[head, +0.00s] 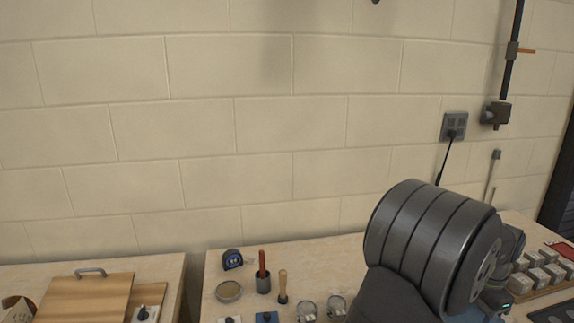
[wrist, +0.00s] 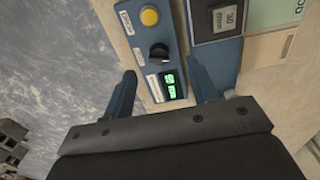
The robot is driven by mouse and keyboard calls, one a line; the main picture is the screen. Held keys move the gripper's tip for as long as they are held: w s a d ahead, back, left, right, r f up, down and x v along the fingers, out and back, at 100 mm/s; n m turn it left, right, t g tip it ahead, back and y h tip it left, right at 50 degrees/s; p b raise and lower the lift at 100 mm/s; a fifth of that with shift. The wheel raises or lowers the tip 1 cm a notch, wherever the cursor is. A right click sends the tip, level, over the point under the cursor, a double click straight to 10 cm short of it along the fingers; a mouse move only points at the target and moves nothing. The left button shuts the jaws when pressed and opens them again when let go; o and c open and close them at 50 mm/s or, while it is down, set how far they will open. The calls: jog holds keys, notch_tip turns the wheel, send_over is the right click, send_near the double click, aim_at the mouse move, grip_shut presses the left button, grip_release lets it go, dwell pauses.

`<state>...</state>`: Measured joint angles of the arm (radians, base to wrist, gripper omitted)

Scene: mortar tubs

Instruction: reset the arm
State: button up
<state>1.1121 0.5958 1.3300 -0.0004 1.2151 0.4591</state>
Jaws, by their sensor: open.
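In the wrist view my gripper (wrist: 160,68) is open, with its two blue-grey fingers apart and nothing between them. A blue control panel (wrist: 136,28) shows past the fingertips. It carries a yellow button (wrist: 150,16), a black knob (wrist: 159,53) and a small green-lit display (wrist: 170,86). I cannot tell how far the fingers are from the panel. In the head view my dark arm fills the lower right, and my gripper's fingers do not show there.
A light bench holds a tape measure (head: 232,259), a round dish (head: 229,291), a dark cup (head: 263,283) and a wooden-handled tool (head: 283,286). Grey blocks (head: 537,276) sit at right. A wooden board (head: 87,298) lies at left, across a gap. A block wall (head: 200,120) stands behind.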

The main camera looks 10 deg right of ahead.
jog(key=s+a+f, duration=0.2)
jog(key=s+a, duration=1.3)
jog(key=shift+n, duration=0.4)
jog(key=w+f, duration=0.1)
jog(key=w, duration=0.1)
jog(key=w+f, duration=0.2)
jog(key=w, duration=0.1)
jog(key=w+f, duration=0.1)
jog(key=w, duration=0.1)
jog(key=shift+w+a+f, duration=0.2)
jog(key=shift+w+a, duration=0.05)
jog(key=shift+w, duration=0.15)
jog(key=shift+w+f, duration=0.25)
jog(key=shift+w, duration=0.2)
